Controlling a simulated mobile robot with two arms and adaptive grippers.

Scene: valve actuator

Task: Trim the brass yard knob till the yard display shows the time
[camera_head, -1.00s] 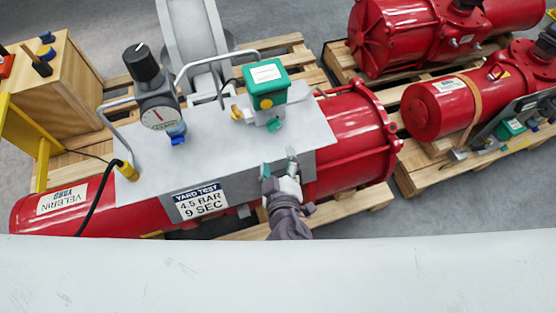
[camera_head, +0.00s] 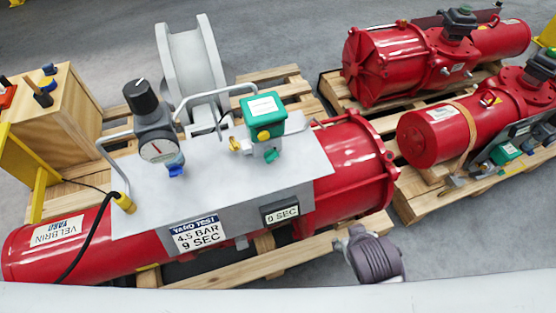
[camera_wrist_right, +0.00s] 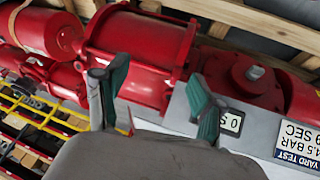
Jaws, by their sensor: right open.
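The yard display (camera_head: 282,213) is a small dark-framed panel on the grey box front and reads 0 SEC. It also shows in the right wrist view (camera_wrist_right: 231,123), partly covered by a finger. A sign (camera_head: 198,232) beside it reads YARD TEST 4.5 BAR 9 SEC. A round yellow-brass knob (camera_head: 264,134) sits on the front of a green-topped unit (camera_head: 264,112); a smaller brass fitting (camera_head: 234,145) is at its left. My right gripper (camera_head: 350,233) is right of the display, apart from the panel. Its green-padded fingers (camera_wrist_right: 155,88) are open and empty. My left gripper is out of view.
A pressure gauge with black knob (camera_head: 158,150) and metal handles stand on the grey top plate (camera_head: 205,172). The red actuator (camera_head: 348,165) lies on a wooden pallet (camera_head: 275,262). More red actuators (camera_head: 440,135) stand at right. A black cable (camera_head: 98,232) hangs at left.

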